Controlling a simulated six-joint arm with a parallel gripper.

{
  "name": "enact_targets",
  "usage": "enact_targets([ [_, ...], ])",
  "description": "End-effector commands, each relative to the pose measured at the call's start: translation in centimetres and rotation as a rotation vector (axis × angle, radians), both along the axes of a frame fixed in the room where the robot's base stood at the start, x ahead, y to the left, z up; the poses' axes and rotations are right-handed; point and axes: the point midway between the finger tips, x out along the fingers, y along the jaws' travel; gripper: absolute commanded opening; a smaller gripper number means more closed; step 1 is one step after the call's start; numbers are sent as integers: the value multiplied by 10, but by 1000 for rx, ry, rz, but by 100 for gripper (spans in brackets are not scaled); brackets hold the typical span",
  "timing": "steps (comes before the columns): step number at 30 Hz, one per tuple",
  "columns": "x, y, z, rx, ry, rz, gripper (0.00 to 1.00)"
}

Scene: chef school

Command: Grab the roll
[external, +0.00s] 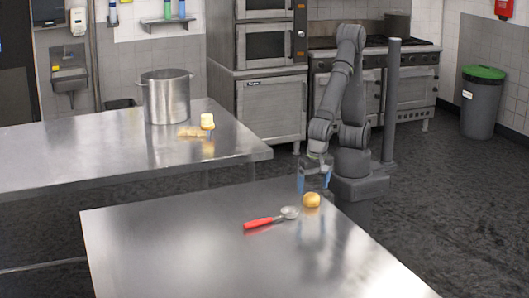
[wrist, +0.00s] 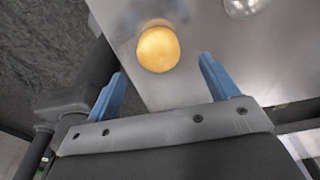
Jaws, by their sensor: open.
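The roll (external: 312,200) is a small round golden-brown bun on the steel table near its far right corner. In the wrist view the roll (wrist: 158,49) sits past the fingertips, roughly between the two fingers in the picture. My gripper (external: 315,182) is at the table's far edge, just beyond the roll and close to it. In the wrist view my gripper (wrist: 161,64) has its two blue fingers wide apart with nothing between them. The roll is not held.
A red-handled scoop (external: 268,219) lies left of the roll. Its metal bowl (wrist: 243,6) shows at the top of the wrist view. The near steel table (external: 180,255) is otherwise clear. A second table (external: 80,160) behind holds a large pot (external: 167,98) and some food.

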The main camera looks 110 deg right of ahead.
Motion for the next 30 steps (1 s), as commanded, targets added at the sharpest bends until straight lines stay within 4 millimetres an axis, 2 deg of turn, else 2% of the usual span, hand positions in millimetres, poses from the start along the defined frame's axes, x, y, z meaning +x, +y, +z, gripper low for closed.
enact_targets([
  [10, -1, -4, -45, 0, 2, 1, 80],
  [19, -1, -5, -51, 2, 0, 1, 80],
  [20, -1, -5, -51, 2, 0, 1, 78],
  [27, -1, -5, -51, 2, 1, 1, 31],
  [30, -1, -5, -51, 2, 1, 1, 31],
])
